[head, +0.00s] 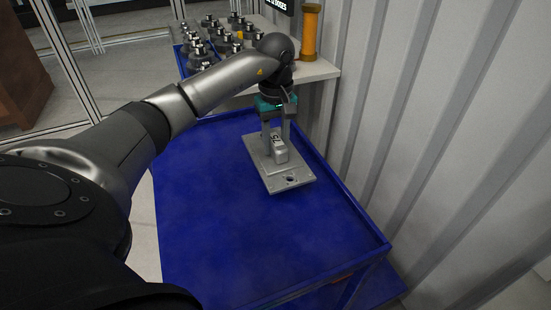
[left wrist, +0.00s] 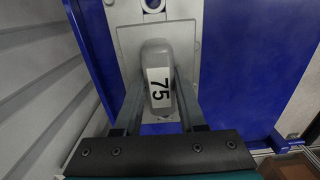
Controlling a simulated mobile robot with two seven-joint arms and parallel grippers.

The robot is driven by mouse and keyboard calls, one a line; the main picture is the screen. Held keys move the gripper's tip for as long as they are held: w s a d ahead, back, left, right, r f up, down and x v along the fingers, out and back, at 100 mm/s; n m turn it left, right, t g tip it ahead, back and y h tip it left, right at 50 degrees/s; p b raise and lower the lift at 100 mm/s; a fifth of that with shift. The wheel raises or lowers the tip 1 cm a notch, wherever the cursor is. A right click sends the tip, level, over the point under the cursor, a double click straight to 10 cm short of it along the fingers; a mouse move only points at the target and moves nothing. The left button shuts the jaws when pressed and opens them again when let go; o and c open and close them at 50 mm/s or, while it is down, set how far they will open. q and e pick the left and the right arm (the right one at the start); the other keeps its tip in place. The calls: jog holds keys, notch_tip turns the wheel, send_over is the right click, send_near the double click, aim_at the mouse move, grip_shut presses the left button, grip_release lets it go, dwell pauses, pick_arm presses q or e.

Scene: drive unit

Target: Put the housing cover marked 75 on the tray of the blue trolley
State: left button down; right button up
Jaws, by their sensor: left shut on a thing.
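The housing cover (head: 289,182) is a grey rectangular plate with holes and a raised grey block in its middle. In the left wrist view the block of the cover (left wrist: 157,55) bears a white label reading 75. My left gripper (head: 277,147) points down and is shut on this block, one finger on each side. The plate is level over the blue tray (head: 210,225) of the trolley, towards its far right part. I cannot tell whether it rests on the tray or hangs just above it. My right gripper is not in view.
A corrugated wall (head: 430,110) runs close along the right. The near part of the tray is bare.

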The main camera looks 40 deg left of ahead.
pick_arm(q)
jog(key=shift+f, duration=0.45)
notch_tip(320, 180, down, 4)
jog(key=shift+r+b, duration=0.25)
jog(key=shift+b, duration=0.15)
jog(key=shift+f, duration=0.15)
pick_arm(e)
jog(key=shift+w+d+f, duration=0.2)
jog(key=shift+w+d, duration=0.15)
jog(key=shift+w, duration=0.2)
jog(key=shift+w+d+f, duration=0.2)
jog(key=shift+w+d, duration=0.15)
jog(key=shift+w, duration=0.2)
pick_arm(q)
jog(key=c, duration=0.9)
grip_release()
jog(key=shift+f, duration=0.15)
jog(key=o, duration=0.4)
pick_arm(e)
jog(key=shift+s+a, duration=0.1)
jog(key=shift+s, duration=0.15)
